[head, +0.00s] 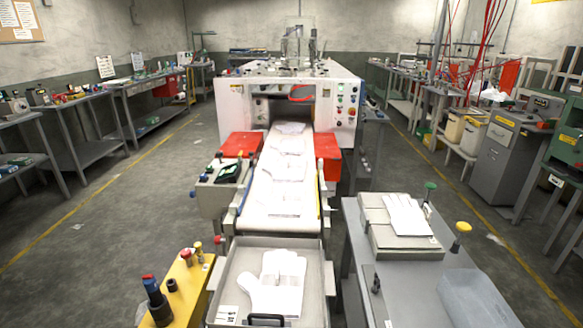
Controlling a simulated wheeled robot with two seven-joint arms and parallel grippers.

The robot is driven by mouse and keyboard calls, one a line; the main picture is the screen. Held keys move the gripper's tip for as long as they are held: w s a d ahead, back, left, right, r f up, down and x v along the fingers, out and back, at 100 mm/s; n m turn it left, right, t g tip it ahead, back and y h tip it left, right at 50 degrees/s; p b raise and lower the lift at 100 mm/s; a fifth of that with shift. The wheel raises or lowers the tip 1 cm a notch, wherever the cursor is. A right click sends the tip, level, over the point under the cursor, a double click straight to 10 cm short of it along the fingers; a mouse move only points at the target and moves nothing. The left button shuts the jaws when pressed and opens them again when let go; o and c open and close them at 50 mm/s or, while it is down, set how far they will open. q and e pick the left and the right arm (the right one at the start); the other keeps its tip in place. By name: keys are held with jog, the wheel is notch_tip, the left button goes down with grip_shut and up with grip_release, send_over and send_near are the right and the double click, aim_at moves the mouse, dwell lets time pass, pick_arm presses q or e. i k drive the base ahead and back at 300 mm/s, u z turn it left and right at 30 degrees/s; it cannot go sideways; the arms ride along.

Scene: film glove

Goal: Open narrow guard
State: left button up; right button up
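A white machine (234,108) stands straight ahead, with a dark opening in its front. A conveyor (257,200) carrying flat white gloves (288,168) runs out of the opening toward me. A red panel (241,143) sits left of the belt and a narrower-looking red panel (327,146) sits right of it. A clear upright cover (297,42) stands on top of the machine. A red loop (301,93) shows above the opening. I cannot tell which part is the narrow guard. Neither of my grippers is in view.
A grey tray (228,283) with a white glove (277,282) stands at the front. A yellow stand (189,279) is left of it, and a grey table (405,290) with a stack of gloves (405,213) is right. Open floor (120,225) lies to the left.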

aim_at(321, 143)
jog(key=u, duration=2.6)
jog(key=k, duration=2.6)
jog(key=u, duration=2.7)
jog(key=k, duration=2.05)
jog(key=z, duration=0.05)
